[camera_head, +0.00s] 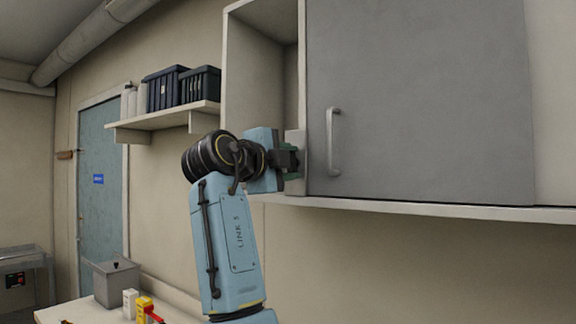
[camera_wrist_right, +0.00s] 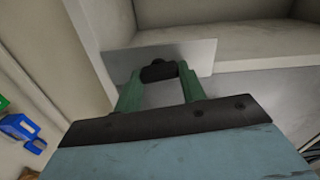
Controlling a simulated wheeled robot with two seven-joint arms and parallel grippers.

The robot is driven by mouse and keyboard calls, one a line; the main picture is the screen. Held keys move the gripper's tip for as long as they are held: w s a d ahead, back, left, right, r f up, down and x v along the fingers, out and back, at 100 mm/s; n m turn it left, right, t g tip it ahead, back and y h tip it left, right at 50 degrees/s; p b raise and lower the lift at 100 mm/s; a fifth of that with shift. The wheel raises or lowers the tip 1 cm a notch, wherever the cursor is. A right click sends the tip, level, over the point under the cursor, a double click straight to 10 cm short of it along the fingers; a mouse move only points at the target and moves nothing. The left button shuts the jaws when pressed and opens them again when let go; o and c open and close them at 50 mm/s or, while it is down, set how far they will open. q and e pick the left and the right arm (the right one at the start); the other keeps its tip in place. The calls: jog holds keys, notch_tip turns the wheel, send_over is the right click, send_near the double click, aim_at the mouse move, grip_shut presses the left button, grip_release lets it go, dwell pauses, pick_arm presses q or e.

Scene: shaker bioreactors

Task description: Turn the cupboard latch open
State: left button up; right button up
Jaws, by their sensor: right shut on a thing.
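The wall cupboard (camera_head: 262,85) has a grey door (camera_head: 420,100) with a pale upright handle (camera_head: 333,143). A light latch plate (camera_head: 303,140) sits at the door's lower left edge. My right gripper (camera_head: 290,162) reaches it from the left. In the right wrist view the plate (camera_wrist_right: 195,54) lies just beyond my green fingers, which are shut on a dark latch knob (camera_wrist_right: 158,71). The head view mostly hides the knob behind the gripper. The cupboard's left part is uncovered and looks empty. My left gripper is not in view.
A wall shelf (camera_head: 165,117) with dark bins (camera_head: 182,88) is left of the cupboard. Below, a table (camera_head: 75,312) holds a grey box (camera_head: 116,282) and small coloured items. A blue door (camera_head: 100,195) stands at the far left.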

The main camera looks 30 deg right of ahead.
jog(key=shift+m, duration=0.6)
jog(key=shift+f, duration=0.1)
jog(key=o, duration=1)
jog(key=shift+s, duration=0.1)
jog(key=shift+a, duration=0.15)
jog(key=b+v, duration=0.3)
jog(key=v, duration=1)
jog(key=shift+s+a, duration=0.1)
